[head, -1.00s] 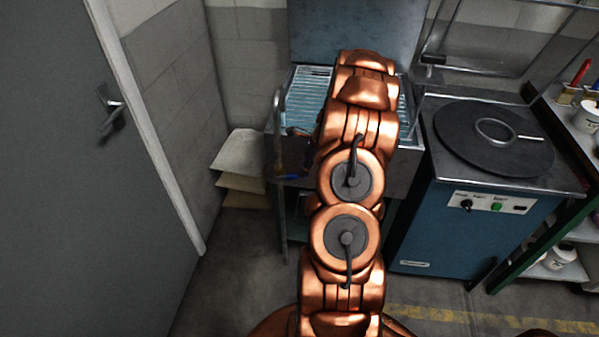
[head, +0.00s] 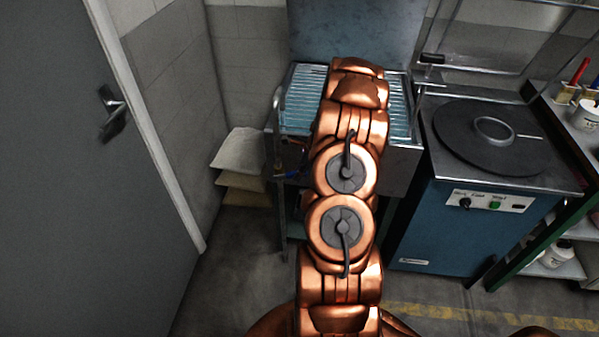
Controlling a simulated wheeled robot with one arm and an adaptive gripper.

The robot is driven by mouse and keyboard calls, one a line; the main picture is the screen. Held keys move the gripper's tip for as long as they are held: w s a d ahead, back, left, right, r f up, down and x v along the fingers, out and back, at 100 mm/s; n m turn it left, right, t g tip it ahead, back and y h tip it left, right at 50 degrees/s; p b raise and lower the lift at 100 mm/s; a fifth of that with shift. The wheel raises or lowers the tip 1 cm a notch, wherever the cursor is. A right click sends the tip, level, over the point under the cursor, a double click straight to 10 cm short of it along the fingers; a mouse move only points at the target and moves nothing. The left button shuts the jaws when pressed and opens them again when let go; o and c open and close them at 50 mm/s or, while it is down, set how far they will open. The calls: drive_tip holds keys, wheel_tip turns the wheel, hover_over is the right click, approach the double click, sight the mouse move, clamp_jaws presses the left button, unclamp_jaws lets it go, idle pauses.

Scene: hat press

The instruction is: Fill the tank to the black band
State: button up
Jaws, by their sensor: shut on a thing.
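The tank is an open steel basin (head: 402,158) against the back wall, with a raised steel panel (head: 352,32) behind it. Pale bluish bars or slats (head: 304,92) show inside it on both sides of my arm. I cannot make out a water level or a black band. A pale upright pipe (head: 277,112) stands at its left front corner. A small blue part (head: 291,174), perhaps a valve handle, sits low beside it, with dark and coppery bits around it that I cannot identify. My copper arm crosses the middle of the tank. My gripper is hidden behind the arm.
A blue cabinet (head: 452,232) with a round dark plate and a ring on top stands close on the right. A shelf rack (head: 550,225) is at far right. Stacked sheets (head: 240,150) lie left of the tank. A grey door (head: 60,180) fills the left. Floor between is clear.

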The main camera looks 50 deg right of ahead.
clamp_jaws()
drive_tip(key=shift+f, duration=0.1)
drive_tip(key=shift+s+d+f+t+y+b, duration=0.2)
drive_tip(key=shift+f+t+y+b, duration=0.75)
drive_tip(key=shift+b, duration=0.7)
drive_tip(key=shift+s+d+f+t+y+b, duration=0.15)
drive_tip(key=shift+f+t+y+b, duration=0.45)
drive_tip(key=shift+t+b, duration=0.8)
drive_tip(key=shift+f+g, duration=0.1)
drive_tip(key=shift+g, duration=0.15)
drive_tip(key=o, duration=0.7)
unclamp_jaws()
drive_tip(key=shift+o, duration=0.2)
drive_tip(key=shift+s, duration=0.1)
